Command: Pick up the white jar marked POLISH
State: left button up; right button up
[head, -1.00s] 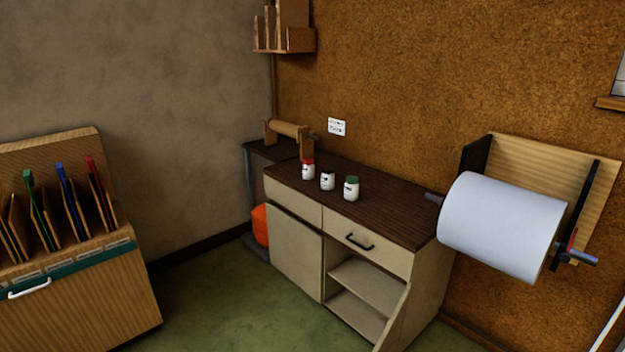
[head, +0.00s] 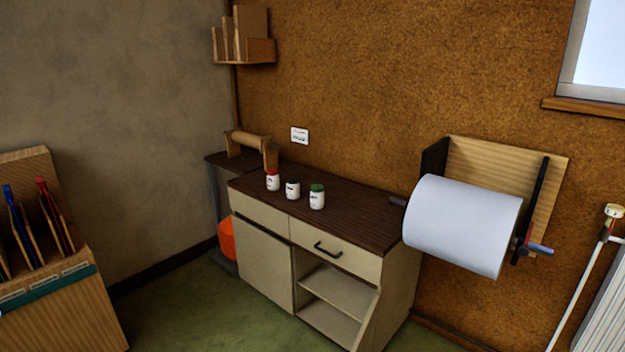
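Three white jars stand upright in a row on the dark top of a cream cabinet (head: 352,212). The left jar (head: 272,182) has a red lid, the middle jar (head: 292,189) a black lid, and the right jar (head: 317,198) a green lid. Each has dark marks on its front, too small to read, so I cannot tell which one says POLISH. Neither of my grippers shows in the head view.
A large white paper roll (head: 464,225) on a wall holder juts out right of the cabinet. A wooden rack (head: 60,290) stands at left. An orange container (head: 227,238) sits left of the cabinet. Green floor (head: 185,310) is clear in front. A radiator pipe (head: 585,290) is at right.

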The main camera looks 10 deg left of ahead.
aim_at(272, 176)
jog(key=i+j, duration=0.15)
jog(key=j, duration=0.2)
jog(key=i+j, duration=0.1)
jog(key=j, duration=0.25)
jog(key=i+j+z, duration=0.1)
jog(key=j, duration=0.3)
jog(key=i+j, duration=0.15)
jog(key=j, duration=0.2)
jog(key=i+j, duration=0.1)
jog(key=j, duration=0.25)
jog(key=i+j, duration=0.15)
jog(key=j, duration=0.25)
jog(key=i+j+z, duration=0.1)
jog(key=i+j, duration=0.7)
jog(key=i+j+z, duration=0.15)
jog(key=i+j, duration=0.25)
jog(key=i+j+z, duration=0.1)
jog(key=i+j, duration=0.25)
jog(key=i+j+z, duration=0.1)
jog(key=i+j, duration=0.25)
jog(key=j, duration=0.2)
jog(key=i+j, duration=0.35)
jog(key=j, duration=0.15)
jog(key=i+j+z, duration=0.15)
jog(key=i+j, duration=0.2)
jog(key=j, duration=0.15)
jog(key=i+j+z, duration=0.1)
jog(key=i+j, duration=0.2)
jog(key=j, duration=0.25)
